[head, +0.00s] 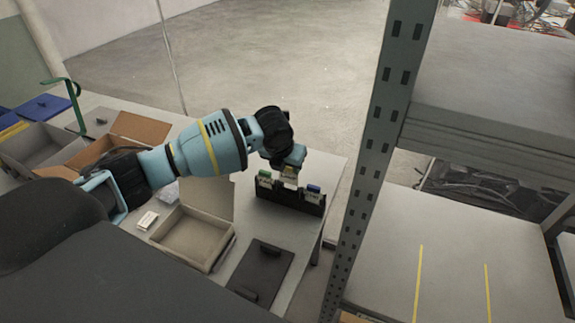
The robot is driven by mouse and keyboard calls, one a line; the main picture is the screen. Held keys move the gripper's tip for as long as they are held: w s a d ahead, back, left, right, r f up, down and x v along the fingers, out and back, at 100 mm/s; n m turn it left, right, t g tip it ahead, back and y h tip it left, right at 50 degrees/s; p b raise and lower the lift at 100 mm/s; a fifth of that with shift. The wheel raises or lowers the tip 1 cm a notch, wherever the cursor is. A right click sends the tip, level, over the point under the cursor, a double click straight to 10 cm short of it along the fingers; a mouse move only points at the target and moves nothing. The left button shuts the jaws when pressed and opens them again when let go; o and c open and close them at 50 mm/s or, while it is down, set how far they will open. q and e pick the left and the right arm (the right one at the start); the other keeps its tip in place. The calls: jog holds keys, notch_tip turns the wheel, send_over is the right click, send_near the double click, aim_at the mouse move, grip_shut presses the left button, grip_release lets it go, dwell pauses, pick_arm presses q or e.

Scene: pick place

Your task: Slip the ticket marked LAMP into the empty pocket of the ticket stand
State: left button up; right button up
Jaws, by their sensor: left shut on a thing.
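The black ticket stand (290,198) is near the right end of the table. A ticket with a green top (264,178) is in its left pocket and one with a blue top (313,192) is in its right pocket. My left gripper (289,170) is over the middle of the stand, shut on a pale ticket (289,181). The ticket's lower part is at the middle pocket; I cannot tell how deep it sits. Its marking is too small to read, and the gripper hides its upper part. My right gripper is not in view.
An open cardboard box (185,238) and a black clipboard-like plate (261,271) are in front of the stand. More boxes (135,132) stand at the left. A metal shelf post (375,150) rises close to the table's right edge.

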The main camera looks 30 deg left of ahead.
aim_at(289, 179)
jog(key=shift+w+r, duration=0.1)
pick_arm(q)
jog(key=shift+f, duration=0.25)
dwell(0.5)
jog(key=shift+f+b, duration=0.3)
jog(key=shift+f, duration=0.95)
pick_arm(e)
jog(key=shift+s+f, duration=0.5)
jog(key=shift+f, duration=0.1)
pick_arm(q)
jog(key=shift+f, duration=0.85)
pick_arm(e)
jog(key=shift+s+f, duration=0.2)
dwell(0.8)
pick_arm(q)
jog(key=o, duration=0.9)
jog(key=shift+c, duration=0.4)
jog(key=shift+r, duration=0.1)
